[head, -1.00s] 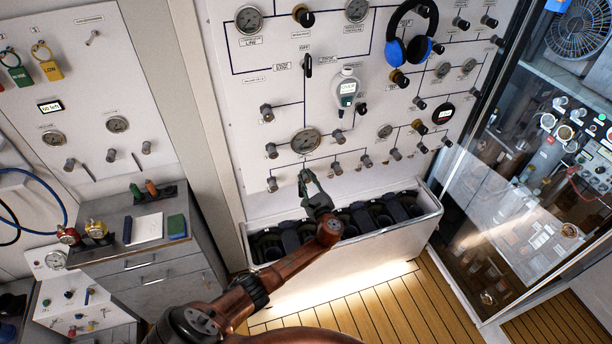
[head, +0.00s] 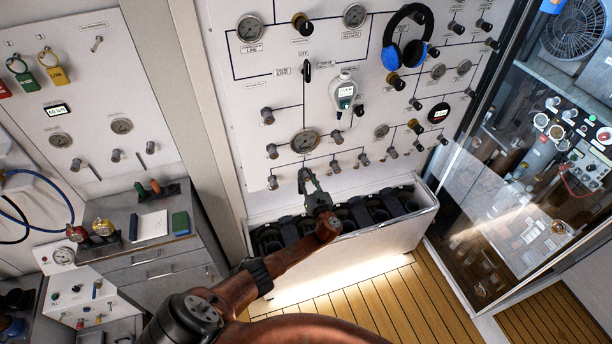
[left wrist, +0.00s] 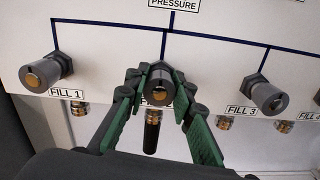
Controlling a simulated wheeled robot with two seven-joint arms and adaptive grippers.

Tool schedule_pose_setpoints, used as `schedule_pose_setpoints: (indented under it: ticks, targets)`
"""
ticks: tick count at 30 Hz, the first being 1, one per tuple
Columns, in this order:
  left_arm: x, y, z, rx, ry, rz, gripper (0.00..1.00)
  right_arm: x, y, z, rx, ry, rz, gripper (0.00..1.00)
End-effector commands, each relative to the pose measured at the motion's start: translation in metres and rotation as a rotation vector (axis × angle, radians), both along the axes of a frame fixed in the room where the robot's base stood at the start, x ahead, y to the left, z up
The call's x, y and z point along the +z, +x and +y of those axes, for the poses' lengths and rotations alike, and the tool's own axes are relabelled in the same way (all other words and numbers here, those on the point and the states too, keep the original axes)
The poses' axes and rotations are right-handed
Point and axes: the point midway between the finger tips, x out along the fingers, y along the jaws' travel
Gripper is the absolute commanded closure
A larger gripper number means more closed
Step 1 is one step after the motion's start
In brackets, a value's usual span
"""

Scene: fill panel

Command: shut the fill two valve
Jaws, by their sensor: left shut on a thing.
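The fill two valve (left wrist: 160,80) is a dark round knob with a brass centre, between the FILL 1 and FILL 3 knobs in the left wrist view. Its own label is mostly hidden behind my fingers. My left gripper (left wrist: 158,76) is shut on this knob, one green-padded finger on each side. In the head view my left gripper (head: 304,174) reaches the bottom row of the white panel and covers the knob. My right gripper is not in view.
The fill one knob (left wrist: 45,71) and fill three knob (left wrist: 264,96) stand close on either side. A pressure gauge (head: 305,142) sits above. Below is a white trough (head: 350,245) holding dark cylinders. A glass partition (head: 485,220) stands at right.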

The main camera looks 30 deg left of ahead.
Motion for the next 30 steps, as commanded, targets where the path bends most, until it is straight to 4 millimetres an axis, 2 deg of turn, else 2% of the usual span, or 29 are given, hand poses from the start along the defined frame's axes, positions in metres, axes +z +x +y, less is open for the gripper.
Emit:
schedule_pose_setpoints:
  ticks: [16, 17, 24, 30]
  targets:
    - [-0.0033, -0.0009, -0.0012, -0.001, 0.012, 0.022, 1.0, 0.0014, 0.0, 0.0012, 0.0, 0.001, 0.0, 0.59]
    - [-0.0033, -0.0009, -0.0012, -0.001, 0.012, 0.022, 0.76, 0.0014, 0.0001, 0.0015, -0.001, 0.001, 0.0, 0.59]
    - [-0.0018, -0.0005, -0.0006, -0.001, 0.013, 0.02, 0.6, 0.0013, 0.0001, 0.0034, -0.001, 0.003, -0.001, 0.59]
    - [-0.001, -0.0002, -0.0003, -0.001, 0.013, 0.019, 0.59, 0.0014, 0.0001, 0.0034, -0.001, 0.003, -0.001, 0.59]
